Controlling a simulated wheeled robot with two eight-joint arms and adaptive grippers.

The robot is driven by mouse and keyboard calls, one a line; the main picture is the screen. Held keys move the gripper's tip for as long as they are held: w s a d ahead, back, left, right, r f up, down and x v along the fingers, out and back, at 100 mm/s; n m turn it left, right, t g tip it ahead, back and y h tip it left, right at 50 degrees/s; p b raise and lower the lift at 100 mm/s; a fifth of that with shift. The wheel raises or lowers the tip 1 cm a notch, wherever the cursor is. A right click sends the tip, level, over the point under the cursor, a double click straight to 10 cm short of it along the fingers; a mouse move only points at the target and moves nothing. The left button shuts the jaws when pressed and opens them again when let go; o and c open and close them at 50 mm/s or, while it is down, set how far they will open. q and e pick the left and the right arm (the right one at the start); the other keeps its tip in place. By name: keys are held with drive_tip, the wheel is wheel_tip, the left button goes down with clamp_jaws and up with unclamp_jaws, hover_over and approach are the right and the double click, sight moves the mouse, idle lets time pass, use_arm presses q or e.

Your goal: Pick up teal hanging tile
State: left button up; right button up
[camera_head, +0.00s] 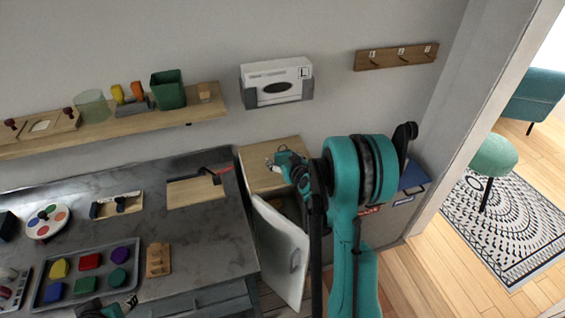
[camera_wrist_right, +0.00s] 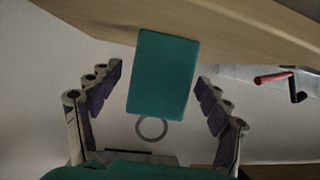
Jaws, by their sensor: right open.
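The teal hanging tile (camera_wrist_right: 165,75) is a flat rectangle with a grey ring (camera_wrist_right: 151,128) at its near end in the right wrist view. My right gripper (camera_wrist_right: 159,79) is open, with one dark-padded finger on each side of the tile and a visible gap to both. In the head view my right gripper (camera_head: 271,161) is over the wooden top of the cabinet; I cannot clearly separate the tile from the teal gripper there. My left gripper (camera_head: 130,302) shows partly at the bottom edge, and its jaws cannot be made out.
The cabinet's wooden top (camera_head: 262,181) adjoins the dark counter (camera_head: 215,235). A white cabinet door (camera_head: 280,245) stands open below. A tray (camera_head: 100,294) with several coloured pieces lies on the counter. A hook rail (camera_head: 397,56) and a box holder (camera_head: 277,99) are on the wall.

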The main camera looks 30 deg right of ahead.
drive_tip(key=shift+s+r, duration=0.1)
drive_tip(key=c, duration=1.3)
drive_tip(key=shift+c, duration=0.2)
